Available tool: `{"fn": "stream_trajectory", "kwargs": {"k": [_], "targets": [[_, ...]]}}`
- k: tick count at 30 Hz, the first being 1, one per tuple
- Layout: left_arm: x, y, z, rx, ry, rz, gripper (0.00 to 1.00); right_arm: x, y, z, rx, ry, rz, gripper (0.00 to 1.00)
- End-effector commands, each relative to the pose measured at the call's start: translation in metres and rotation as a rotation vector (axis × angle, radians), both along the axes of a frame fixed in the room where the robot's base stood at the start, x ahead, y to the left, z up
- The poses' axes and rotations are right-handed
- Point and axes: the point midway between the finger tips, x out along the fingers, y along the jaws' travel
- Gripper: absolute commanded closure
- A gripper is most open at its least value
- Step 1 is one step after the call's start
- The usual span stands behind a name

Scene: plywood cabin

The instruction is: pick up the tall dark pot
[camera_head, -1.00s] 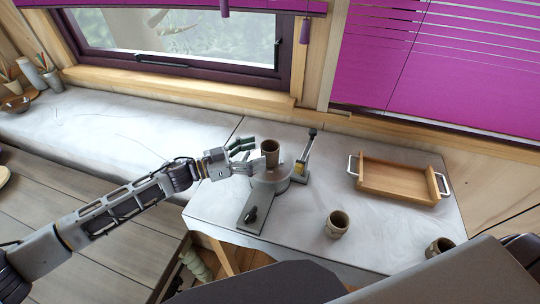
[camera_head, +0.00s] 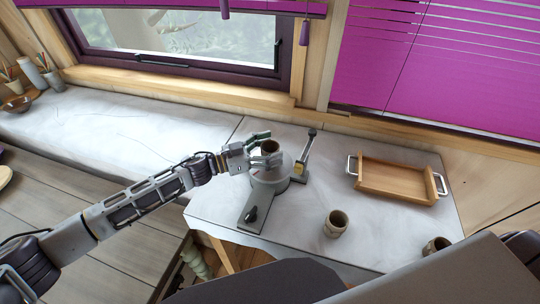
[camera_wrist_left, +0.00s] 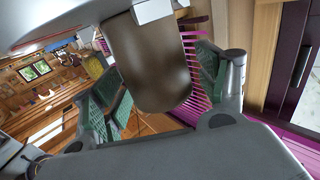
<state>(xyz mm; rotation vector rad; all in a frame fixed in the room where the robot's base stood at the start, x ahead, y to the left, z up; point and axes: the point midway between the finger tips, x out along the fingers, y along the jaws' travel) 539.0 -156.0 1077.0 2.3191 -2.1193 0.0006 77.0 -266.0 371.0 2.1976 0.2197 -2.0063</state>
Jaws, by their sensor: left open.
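The tall dark pot (camera_head: 270,147) stands upright on a round grey turntable (camera_head: 266,182) on the pale worktop. My left gripper (camera_head: 264,149) has come in from the left. Its open fingers lie on either side of the pot. In the left wrist view the brown pot (camera_wrist_left: 155,65) fills the gap between the green-padded fingers of the gripper (camera_wrist_left: 160,88), with some space showing beside it. The lower part of the pot is partly hidden by a finger in the head view. My right gripper is not seen.
A small upright lever stand (camera_head: 305,157) is close to the right of the turntable. A wooden tray (camera_head: 395,182) with metal handles lies further right. Two smaller pots (camera_head: 336,224) (camera_head: 437,246) stand nearer the front.

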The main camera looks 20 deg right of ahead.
Motion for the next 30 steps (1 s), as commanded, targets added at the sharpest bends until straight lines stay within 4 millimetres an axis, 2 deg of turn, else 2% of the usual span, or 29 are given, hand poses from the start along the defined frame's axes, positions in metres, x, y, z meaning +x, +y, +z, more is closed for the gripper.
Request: {"fn": "stream_trajectory", "kwargs": {"k": [9,21,22,23,30], "targets": [[0.0000,0.0002,-0.0002,0.000,0.000,0.000,0.27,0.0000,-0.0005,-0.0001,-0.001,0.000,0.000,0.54],[0.0000,0.0003,-0.0001,0.000,0.000,0.000,0.79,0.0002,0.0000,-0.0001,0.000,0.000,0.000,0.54],[0.0001,0.0002,0.0004,-0.001,0.000,0.000,0.79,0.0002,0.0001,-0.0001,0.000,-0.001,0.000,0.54],[0.0001,0.0002,0.0004,-0.001,0.000,0.000,0.83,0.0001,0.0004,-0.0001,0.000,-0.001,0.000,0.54],[0.0001,0.0002,0.0013,-0.001,-0.001,0.000,0.83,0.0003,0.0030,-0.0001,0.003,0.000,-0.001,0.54]]}}
